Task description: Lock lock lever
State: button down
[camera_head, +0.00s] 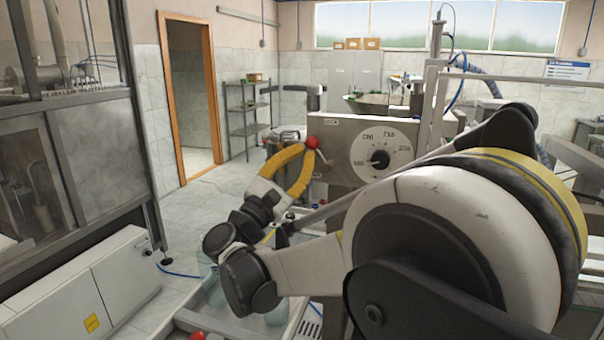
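The lock lever is a thin metal rod with a red ball knob (313,142), at the left of a grey metal panel (343,139) with a round white dial (384,152). The knob's top still shows. The exact contact is too small to see clearly.
My arm fills the right foreground and hides much of the machine. A low tray (210,324) with pale blue containers (277,314) lies below my gripper. A white cabinet (75,290) stands at left. Open floor (195,215) leads to the doorway.

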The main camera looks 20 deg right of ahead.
jog(key=shift+s+d+r+p, duration=0.25)
jog(key=shift+d+r+p, duration=0.1)
jog(key=shift+r+p, duration=0.2)
jog(key=shift+s+d+r+p, duration=0.25)
jog(key=shift+d+r+p, duration=0.1)
jog(key=shift+r+p, duration=0.2)
dwell(1.1)
